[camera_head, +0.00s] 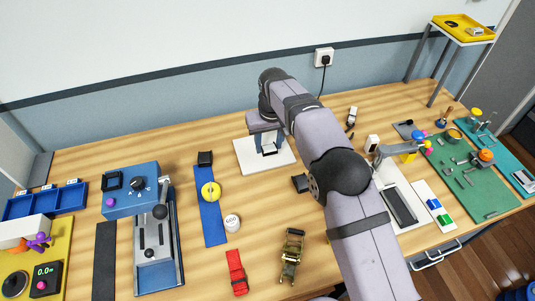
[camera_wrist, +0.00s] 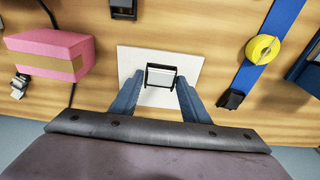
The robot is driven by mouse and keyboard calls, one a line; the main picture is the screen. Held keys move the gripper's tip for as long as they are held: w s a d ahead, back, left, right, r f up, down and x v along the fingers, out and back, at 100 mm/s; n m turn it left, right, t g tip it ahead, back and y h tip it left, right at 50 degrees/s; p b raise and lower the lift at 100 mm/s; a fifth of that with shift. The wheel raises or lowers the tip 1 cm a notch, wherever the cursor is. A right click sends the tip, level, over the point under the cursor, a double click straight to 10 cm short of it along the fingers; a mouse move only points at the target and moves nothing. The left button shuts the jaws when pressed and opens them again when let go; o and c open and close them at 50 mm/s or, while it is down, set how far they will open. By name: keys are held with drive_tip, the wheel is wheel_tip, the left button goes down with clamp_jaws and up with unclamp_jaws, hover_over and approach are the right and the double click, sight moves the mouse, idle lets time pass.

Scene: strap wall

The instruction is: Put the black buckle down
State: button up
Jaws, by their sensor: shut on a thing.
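My gripper (camera_wrist: 160,80) is shut on the black buckle (camera_wrist: 161,67), a small rectangular black frame with a pale middle. The buckle is between the blue-grey fingertips, over the white plate (camera_wrist: 130,60) in the wrist view. In the head view the buckle (camera_head: 269,152) shows below my gripper (camera_head: 266,140), above or on the white plate (camera_head: 247,163) at mid-table. I cannot tell whether the buckle touches the plate. My forearm covers part of the table to the right of the plate.
To the left lies a blue strap (camera_head: 212,225) with a black end piece (camera_head: 205,158) and a yellow roll (camera_head: 210,192). A dark block (camera_head: 300,183) is close to my arm. A pink block (camera_wrist: 48,48) shows in the wrist view.

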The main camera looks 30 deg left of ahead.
sight(268, 163)
drive_tip(key=shift+f+p, duration=1)
drive_tip(key=shift+f, duration=2.3)
drive_tip(key=shift+f, duration=0.15)
drive_tip(key=o, duration=1.1)
drive_tip(key=r+b, duration=0.1)
drive_tip(key=r, duration=0.3)
drive_tip(key=s+d+r+b, duration=0.1)
drive_tip(key=r, duration=0.3)
drive_tip(key=r+b, duration=0.1)
drive_tip(key=r, duration=0.3)
drive_tip(key=shift+s+d+r, duration=0.1)
drive_tip(key=shift+s+d, duration=0.05)
